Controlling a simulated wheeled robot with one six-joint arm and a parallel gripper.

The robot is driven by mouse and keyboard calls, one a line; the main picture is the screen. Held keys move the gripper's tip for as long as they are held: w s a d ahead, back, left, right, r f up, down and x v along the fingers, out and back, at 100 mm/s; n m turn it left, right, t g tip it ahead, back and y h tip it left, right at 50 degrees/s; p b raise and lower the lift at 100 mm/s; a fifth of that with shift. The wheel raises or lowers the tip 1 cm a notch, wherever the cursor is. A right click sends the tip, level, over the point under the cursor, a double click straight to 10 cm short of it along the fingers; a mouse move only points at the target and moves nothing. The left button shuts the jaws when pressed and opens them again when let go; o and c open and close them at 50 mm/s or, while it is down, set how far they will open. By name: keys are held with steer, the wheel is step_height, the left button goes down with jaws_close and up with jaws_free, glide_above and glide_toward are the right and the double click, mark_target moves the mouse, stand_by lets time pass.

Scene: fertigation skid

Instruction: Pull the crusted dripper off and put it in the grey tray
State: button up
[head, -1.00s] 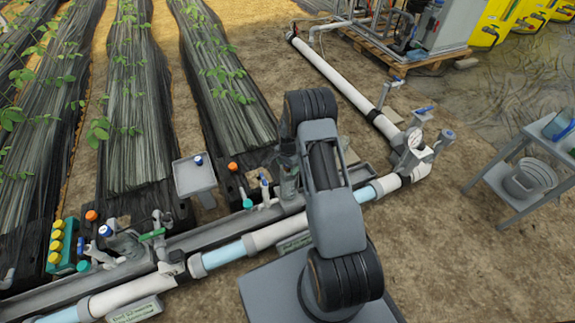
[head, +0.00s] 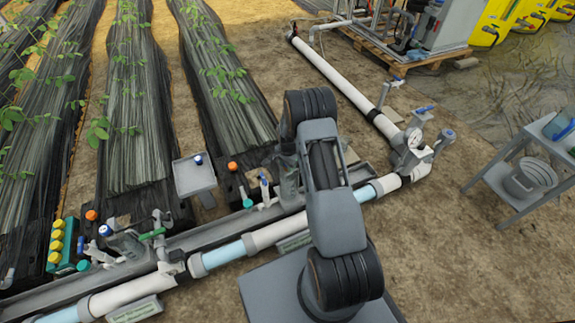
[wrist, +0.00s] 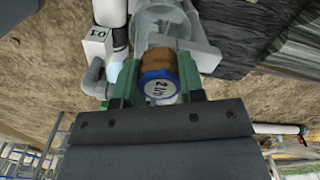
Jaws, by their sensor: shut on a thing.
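In the wrist view, my gripper (wrist: 157,77) has its two green fingers on either side of a dripper (wrist: 159,88). The dripper has a brown, crusted-looking body and a white face with a blue rim, marked "2 l/h". It sits right in front of a clear cup-like part (wrist: 160,22); I cannot tell whether they are joined. In the head view my arm hides the gripper and this dripper. The grey tray (head: 187,187) stands left of my arm, beside the crop rows. A small blue-and-white piece (head: 198,160) is at its back edge.
A green block with yellow caps (head: 57,245) is at left. A grey side table (head: 520,165) stands at right on open soil.

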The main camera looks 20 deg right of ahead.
steer(key=shift+r, duration=0.2)
steer(key=shift+r+p, duration=1)
steer(key=shift+r, duration=0.4)
steer(key=shift+r+p, duration=2.2)
steer(key=shift+r, duration=1.1)
steer(key=shift+a+r, duration=0.1)
